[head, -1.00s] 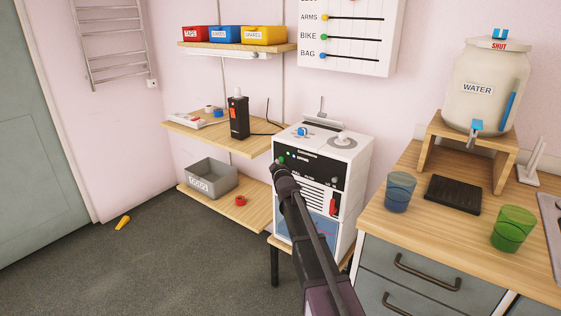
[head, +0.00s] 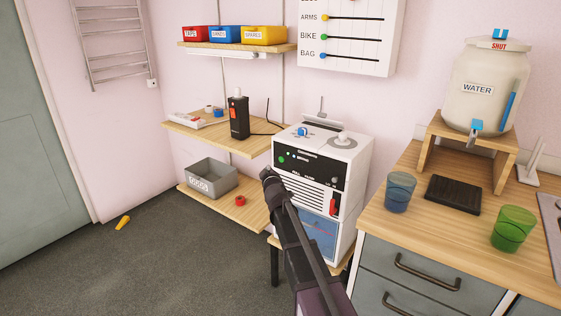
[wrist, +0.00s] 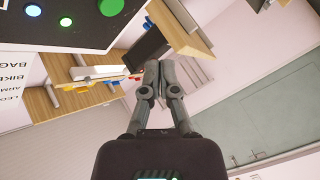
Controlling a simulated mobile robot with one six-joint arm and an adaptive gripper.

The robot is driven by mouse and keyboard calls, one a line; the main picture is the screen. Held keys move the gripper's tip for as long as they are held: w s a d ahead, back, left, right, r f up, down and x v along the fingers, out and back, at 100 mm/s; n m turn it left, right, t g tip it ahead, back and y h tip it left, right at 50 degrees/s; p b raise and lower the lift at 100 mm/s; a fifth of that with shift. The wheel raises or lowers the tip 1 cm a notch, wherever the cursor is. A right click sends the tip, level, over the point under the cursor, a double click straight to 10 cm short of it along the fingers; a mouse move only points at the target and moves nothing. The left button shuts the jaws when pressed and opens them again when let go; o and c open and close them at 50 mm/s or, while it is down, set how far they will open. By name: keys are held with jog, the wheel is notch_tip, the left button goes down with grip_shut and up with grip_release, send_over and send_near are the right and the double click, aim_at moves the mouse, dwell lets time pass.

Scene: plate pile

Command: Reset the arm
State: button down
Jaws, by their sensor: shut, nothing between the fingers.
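My gripper (wrist: 152,75) is shut and empty; its two fingers lie together in the wrist view. The arm comes up from the bottom of the head view and hides part of the machine's front. The wrist view shows the panel's green button (wrist: 111,6) close by at the upper left.
Wooden shelves (head: 222,212) with a grey bin (head: 210,178) and a black device (head: 238,117) stand left of the machine. A counter (head: 425,230) with a blue cup (head: 399,192), a green cup (head: 512,228) and a water jar (head: 485,85) is on the right. The floor (head: 130,270) at left is mostly clear.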

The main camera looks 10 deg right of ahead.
jog(key=shift+s+a, duration=0.1)
dwell(0.3)
jog(key=s+d+f+m+g+h, duration=0.2)
jog(key=s+d+f+m+g, duration=0.3)
jog(key=s, duration=0.4)
jog(key=s+d+f+m+g+h, duration=0.2)
jog(key=s+d+f+g, duration=0.15)
jog(key=s+f, duration=0.4)
jog(key=s+a+f+m+g+y, duration=0.15)
jog(key=s+g, duration=0.25)
jog(key=s, duration=0.8)
jog(key=s+a+f+m+g+y, duration=0.15)
jog(key=s+g, duration=0.35)
jog(key=s, duration=0.6)
notch_tip(320, 180, up, 26)
jog(key=p, duration=2.7)
jog(key=shift+d+f+y, duration=0.15)
jog(key=shift+d+y, duration=0.05)
jog(key=shift+y, duration=0.1)
